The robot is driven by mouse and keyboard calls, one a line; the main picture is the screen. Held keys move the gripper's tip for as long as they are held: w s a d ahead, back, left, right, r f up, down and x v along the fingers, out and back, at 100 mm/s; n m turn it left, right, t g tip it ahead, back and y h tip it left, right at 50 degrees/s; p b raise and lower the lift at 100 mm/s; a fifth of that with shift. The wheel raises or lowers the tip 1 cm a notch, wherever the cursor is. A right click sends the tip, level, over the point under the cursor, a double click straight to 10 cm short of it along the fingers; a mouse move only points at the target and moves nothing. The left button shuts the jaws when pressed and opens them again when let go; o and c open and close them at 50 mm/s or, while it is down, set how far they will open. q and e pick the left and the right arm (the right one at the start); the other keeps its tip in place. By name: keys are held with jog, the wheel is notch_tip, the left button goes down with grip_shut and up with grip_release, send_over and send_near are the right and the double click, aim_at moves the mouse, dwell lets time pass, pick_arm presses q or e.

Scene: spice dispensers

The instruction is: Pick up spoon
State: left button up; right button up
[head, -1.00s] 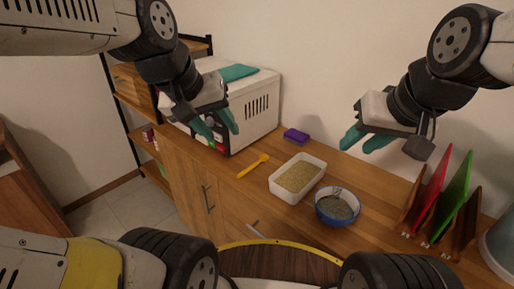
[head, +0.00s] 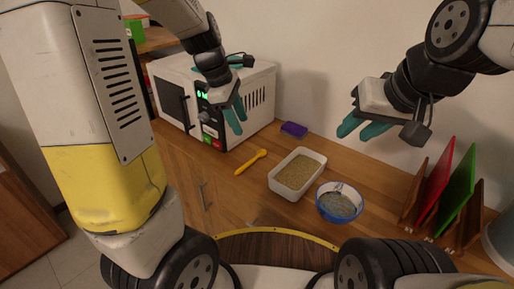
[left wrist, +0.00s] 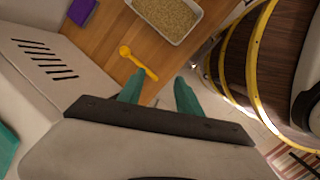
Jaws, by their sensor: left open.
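A yellow spoon (head: 251,162) lies on the wooden counter (head: 245,204), left of a white tray. It also shows in the left wrist view (left wrist: 139,63), ahead of the fingertips and a little to the left. My left gripper (head: 236,121) has teal fingers and hangs above the counter in front of the microwave, up and slightly left of the spoon. It is open and empty; its parted fingers show in the left wrist view (left wrist: 159,88). My right gripper (head: 355,129) is in the air at the right, away from the spoon. Its fingers appear parted with nothing between them.
A white microwave (head: 259,97) stands close behind my left gripper. A white tray of grainy material (head: 283,191) and a blue-rimmed bowl (head: 321,208) stand right of the spoon. A purple sponge (head: 294,129) lies behind. Red and green boards (head: 455,187) stand in a rack at right.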

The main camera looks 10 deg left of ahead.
aim_at(248, 163)
pick_arm(q)
jog(key=w+f+n+y, duration=0.1)
jog(key=w+f+n, duration=0.2)
jog(key=f+n, duration=0.1)
jog(key=w+f+n+g+y, duration=0.1)
jog(key=w+f+n, duration=0.2)
jog(key=f, duration=0.3)
jog(key=w+f+n+y, duration=0.1)
jog(key=w+f+n, duration=0.2)
jog(key=f+n, duration=0.1)
jog(key=shift+w+d+f+n+g, duration=0.2)
jog(key=shift+w+f+n+g, duration=0.15)
jog(key=shift+n, duration=0.45)
jog(key=f, duration=0.8)
jog(key=shift+s+d, duration=0.25)
jog(key=shift+r, duration=0.1)
grip_shut()
